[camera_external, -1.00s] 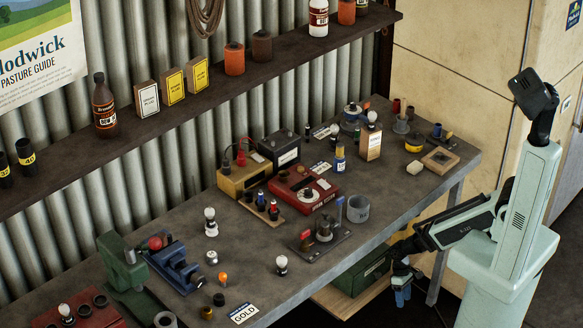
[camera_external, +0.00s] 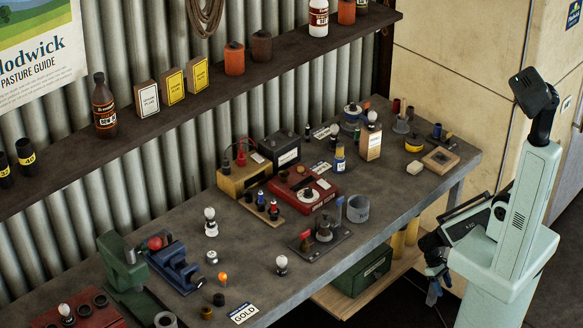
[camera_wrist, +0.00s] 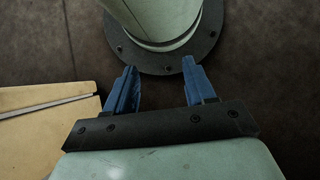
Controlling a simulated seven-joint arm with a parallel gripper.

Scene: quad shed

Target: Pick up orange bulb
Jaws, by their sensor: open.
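The small orange bulb (camera_external: 223,278) stands on the near part of the workbench (camera_external: 262,262), just behind the GOLD label. It does not show in the wrist view. My gripper (camera_external: 434,292) hangs at the right, beyond the bench's front edge and below its top, far from the bulb. In the wrist view my gripper (camera_wrist: 157,80) has its two blue fingers apart with nothing between them, over the dark floor near my round base.
White bulbs (camera_external: 281,264) stand near the orange one. The GOLD label (camera_external: 243,313), a blue vise (camera_external: 176,268) and dark caps (camera_external: 218,299) lie close by.

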